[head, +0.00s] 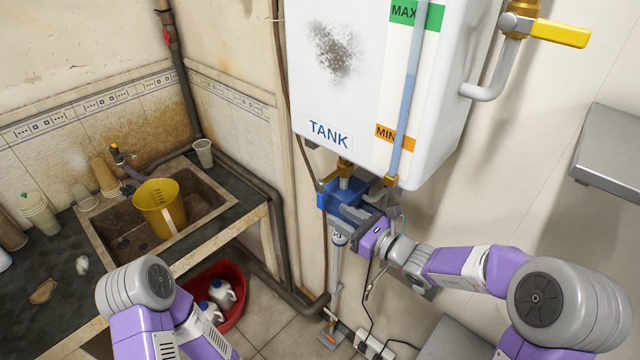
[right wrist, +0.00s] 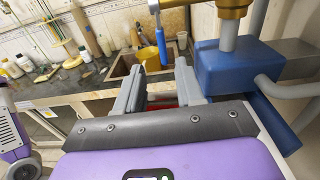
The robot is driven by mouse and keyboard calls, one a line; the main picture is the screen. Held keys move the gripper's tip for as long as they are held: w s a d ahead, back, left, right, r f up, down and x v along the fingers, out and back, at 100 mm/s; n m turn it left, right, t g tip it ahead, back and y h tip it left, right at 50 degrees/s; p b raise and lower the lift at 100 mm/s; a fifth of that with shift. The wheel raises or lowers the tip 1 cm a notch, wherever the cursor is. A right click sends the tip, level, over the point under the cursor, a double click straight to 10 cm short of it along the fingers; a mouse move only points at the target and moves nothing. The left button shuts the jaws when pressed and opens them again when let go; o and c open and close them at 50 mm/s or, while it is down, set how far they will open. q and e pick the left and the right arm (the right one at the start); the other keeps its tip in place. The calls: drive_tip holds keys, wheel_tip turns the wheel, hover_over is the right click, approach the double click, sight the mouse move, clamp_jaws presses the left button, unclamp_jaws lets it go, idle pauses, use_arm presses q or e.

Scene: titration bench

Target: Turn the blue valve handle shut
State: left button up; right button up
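In the right wrist view a bright blue handle (right wrist: 161,46) hangs upright below a brass fitting (right wrist: 235,8), in line with the gap between my fingers. My right gripper (right wrist: 158,76) is open, with one grey finger on each side of that gap. I see no finger closed on the handle. In the head view my right gripper (head: 352,213) is under the tank (head: 350,80), close by a blue box (head: 340,192). I cannot clearly separate the handle from the box there. My left arm shows at the lower left; its gripper is out of view.
The blue box and grey pipes (right wrist: 285,90) stand close to the right of my right fingers. A sink (head: 110,222) with a yellow jug (head: 160,205) is at the left. A red basin (head: 236,308) with bottles stands below. A yellow lever (head: 560,32) is at the upper right.

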sight(324, 201)
drive_tip(key=shift+t, duration=0.3)
drive_tip(key=x, duration=0.2)
drive_tip(key=p+x, duration=0.1)
drive_tip(key=x, duration=0.2)
drive_tip(key=r+x, duration=0.1)
drive_tip(key=x, duration=0.1)
drive_tip(key=shift+w+a+r, duration=0.1)
drive_tip(key=shift+w, duration=0.2)
clamp_jaws()
